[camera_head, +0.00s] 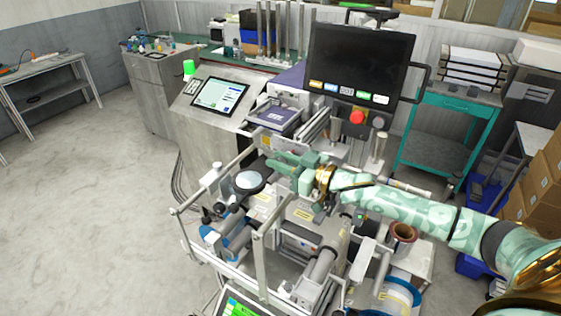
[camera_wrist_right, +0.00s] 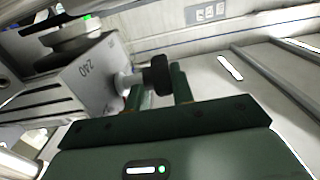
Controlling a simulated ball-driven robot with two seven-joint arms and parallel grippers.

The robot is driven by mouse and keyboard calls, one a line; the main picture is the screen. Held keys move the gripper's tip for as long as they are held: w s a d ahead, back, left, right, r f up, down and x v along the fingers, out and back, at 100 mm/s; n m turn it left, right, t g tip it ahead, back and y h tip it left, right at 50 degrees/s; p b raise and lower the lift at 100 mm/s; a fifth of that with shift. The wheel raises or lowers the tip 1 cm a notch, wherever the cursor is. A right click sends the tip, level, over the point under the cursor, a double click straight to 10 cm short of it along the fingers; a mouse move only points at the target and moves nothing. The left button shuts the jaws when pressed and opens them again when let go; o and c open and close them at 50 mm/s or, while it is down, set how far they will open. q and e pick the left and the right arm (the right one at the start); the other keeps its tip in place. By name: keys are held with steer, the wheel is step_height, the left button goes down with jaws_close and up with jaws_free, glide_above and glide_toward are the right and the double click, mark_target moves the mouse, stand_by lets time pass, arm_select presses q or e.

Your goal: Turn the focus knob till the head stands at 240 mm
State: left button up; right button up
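In the right wrist view a black knob (camera_wrist_right: 157,74) sits on a short metal shaft that comes out of a grey block (camera_wrist_right: 95,78) marked 240. The fingers of my right gripper (camera_wrist_right: 162,92) stand apart, with the knob at their tips between them; I cannot tell whether they touch it. In the head view my right gripper (camera_head: 284,161) reaches in from the right over the middle of the metal machine (camera_head: 262,212), its green fingers pointing left. The knob cannot be made out there. My left gripper is in neither view.
A dark monitor (camera_head: 358,62) with a red button (camera_head: 357,117) stands behind the gripper. A tilted touch screen (camera_head: 220,94) stands behind to the left. Metal posts and rails surround the machine. A blue reel (camera_head: 398,298) is at front right. The floor (camera_head: 90,190) at left is clear.

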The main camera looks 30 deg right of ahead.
steer(key=shift+s+a+f+t+y+b, duration=0.2)
steer(key=shift+f+t+y+b, duration=0.15)
steer(key=shift+b, duration=0.45)
steer(key=t+b, duration=0.1)
steer(key=b, duration=0.1)
steer(key=t+y+b, duration=0.1)
steer(key=b, duration=0.2)
steer(key=t+y+b, duration=0.1)
steer(key=b, duration=0.1)
steer(key=shift+f+t, duration=0.35)
steer(key=shift+s+r+t+y+b, duration=0.1)
steer(key=shift+t+y+b, duration=0.4)
steer(key=shift+b, duration=0.6)
steer(key=shift+d+r+t, duration=0.1)
steer(key=shift+r+t, duration=0.05)
steer(key=shift+t, duration=0.15)
steer(key=o, duration=0.8)
steer(key=shift+s+r, duration=0.1)
steer(key=shift+r, duration=0.2)
